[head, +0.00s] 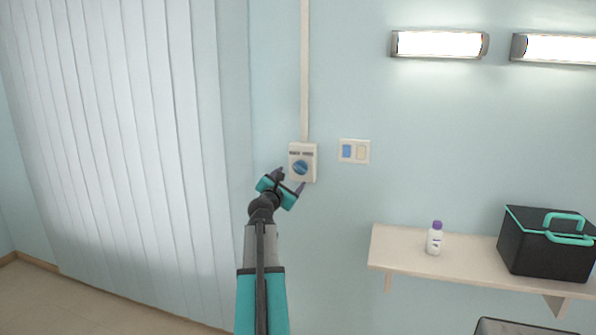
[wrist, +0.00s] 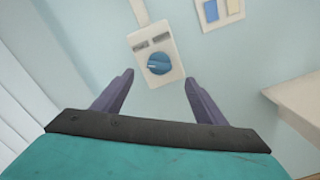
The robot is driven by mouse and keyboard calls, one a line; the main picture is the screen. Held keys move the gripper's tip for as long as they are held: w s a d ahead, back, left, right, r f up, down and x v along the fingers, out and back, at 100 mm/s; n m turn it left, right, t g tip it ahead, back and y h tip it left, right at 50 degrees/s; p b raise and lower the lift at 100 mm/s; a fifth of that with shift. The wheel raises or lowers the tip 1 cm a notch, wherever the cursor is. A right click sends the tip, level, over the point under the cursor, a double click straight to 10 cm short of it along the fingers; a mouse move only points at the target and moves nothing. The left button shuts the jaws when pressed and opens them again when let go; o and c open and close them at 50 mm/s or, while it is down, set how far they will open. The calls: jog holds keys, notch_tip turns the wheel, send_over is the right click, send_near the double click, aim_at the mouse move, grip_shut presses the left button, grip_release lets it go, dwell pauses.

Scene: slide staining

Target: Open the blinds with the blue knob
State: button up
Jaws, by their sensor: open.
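The blue knob (head: 300,167) is round and sits on a white wall box (head: 308,149) with two dark labels above the knob. In the wrist view the blue knob (wrist: 158,64) shows ahead of my gripper, between the lines of its fingers and beyond their tips. My gripper (head: 289,181) is open and empty, just below the box in the head view; it also shows in the wrist view (wrist: 158,78). The fingers appear apart from the knob. The vertical blinds (head: 120,130) hang at the left with their pale slats spread across and closed.
A switch plate (head: 354,151) with a blue and a cream rocker is right of the box. A conduit (head: 304,70) runs up from the box. A shelf (head: 400,249) at lower right holds a white bottle (head: 434,240) and a black case (head: 540,248). Two lit lamps hang above.

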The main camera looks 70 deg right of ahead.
aim_at(300, 169)
jog(key=shift+w+d+p, duration=0.2)
jog(key=shift+d+p, duration=0.2)
jog(key=shift+d, duration=2.4)
jog(key=shift+w+d+p, duration=0.15)
jog(key=shift+d+p, duration=0.25)
jog(key=shift+d, duration=2.35)
jog(key=shift+c, duration=0.2)
jog(key=shift+f, duration=0.1)
jog(key=c, duration=1)
